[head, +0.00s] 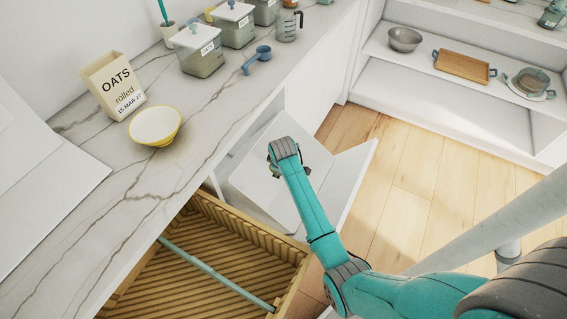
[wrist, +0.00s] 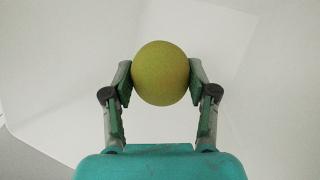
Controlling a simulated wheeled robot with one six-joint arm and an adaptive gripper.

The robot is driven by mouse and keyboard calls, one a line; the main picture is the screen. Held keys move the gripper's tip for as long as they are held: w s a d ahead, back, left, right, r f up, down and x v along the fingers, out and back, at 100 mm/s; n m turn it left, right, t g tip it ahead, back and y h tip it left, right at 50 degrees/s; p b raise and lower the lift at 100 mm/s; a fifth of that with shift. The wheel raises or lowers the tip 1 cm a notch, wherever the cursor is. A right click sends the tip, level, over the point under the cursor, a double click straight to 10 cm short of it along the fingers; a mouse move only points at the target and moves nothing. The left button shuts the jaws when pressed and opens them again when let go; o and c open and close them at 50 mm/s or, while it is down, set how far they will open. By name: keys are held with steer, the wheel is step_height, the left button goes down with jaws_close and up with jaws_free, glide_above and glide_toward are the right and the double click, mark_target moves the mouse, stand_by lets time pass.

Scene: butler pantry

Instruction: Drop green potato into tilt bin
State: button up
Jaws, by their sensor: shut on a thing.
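The green potato (wrist: 161,73) is round and yellow-green in the wrist view. My gripper (wrist: 161,80) is shut on it, one finger on each side. In the head view my gripper (head: 288,168) is largely hidden by my own arm, and the potato cannot be made out there. The white tilt bin (head: 256,190) stands tipped out from the cabinet front, and my gripper appears over its opening. In the wrist view, pale bin walls (wrist: 70,60) fill the background behind the potato. The height of the potato above the bin floor cannot be told.
An open wooden drawer (head: 190,275) with a teal divider sits near the bin. On the marble counter (head: 60,200) stand an oats box (head: 113,85), a yellow-rimmed bowl (head: 155,126), a blue scoop (head: 257,59) and lidded containers (head: 198,50). Wooden floor (head: 410,200) lies free to the right.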

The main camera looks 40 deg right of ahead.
steer(key=w+a+f, duration=0.2)
steer(key=w+f, duration=0.3)
steer(key=f, duration=0.4)
steer(key=shift+w, duration=0.25)
steer(key=o, duration=1.4)
steer(key=shift+c, duration=0.2)
steer(key=v, duration=1.1)
steer(key=shift+s+r, duration=0.25)
steer(key=shift+r, duration=0.1)
steer(key=shift+a, duration=0.15)
